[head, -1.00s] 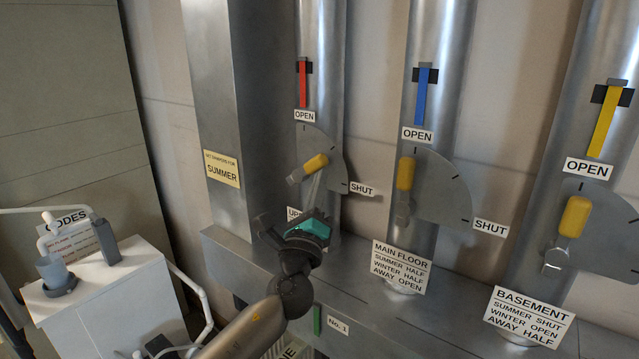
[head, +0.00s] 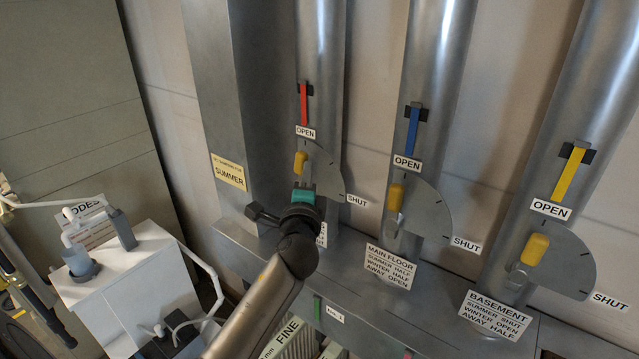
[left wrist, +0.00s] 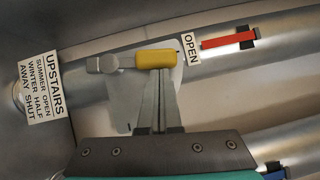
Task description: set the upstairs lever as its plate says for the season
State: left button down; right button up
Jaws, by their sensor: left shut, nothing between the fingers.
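The upstairs lever's yellow grip (head: 300,163) stands nearly upright on its grey quarter plate, toward the OPEN label. In the left wrist view the grip (left wrist: 155,59) points at the OPEN label (left wrist: 191,48). The upstairs plate (left wrist: 43,88) reads summer open, winter half, away shut. A yellow season sign (head: 228,172) reads SUMMER. My left gripper (head: 303,184) is shut and empty at the lever. In the left wrist view its fingertips (left wrist: 157,72) lie right against the grip's side; whether they touch cannot be told. The upstairs plate is mostly hidden behind my gripper in the head view.
The main floor lever (head: 396,195) and basement lever (head: 535,249) stand to the right, both near OPEN. A metal duct ledge (head: 350,270) runs below the pipes. A white cabinet (head: 130,285) with a pump-like fitting stands at the lower left.

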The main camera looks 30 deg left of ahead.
pick_arm(q)
jog(key=shift+a+r+p, duration=0.3)
jog(key=shift+a+p, duration=0.3)
jog(key=shift+p, duration=0.25)
jog(key=shift+n, duration=0.3)
jog(key=shift+w, duration=0.1)
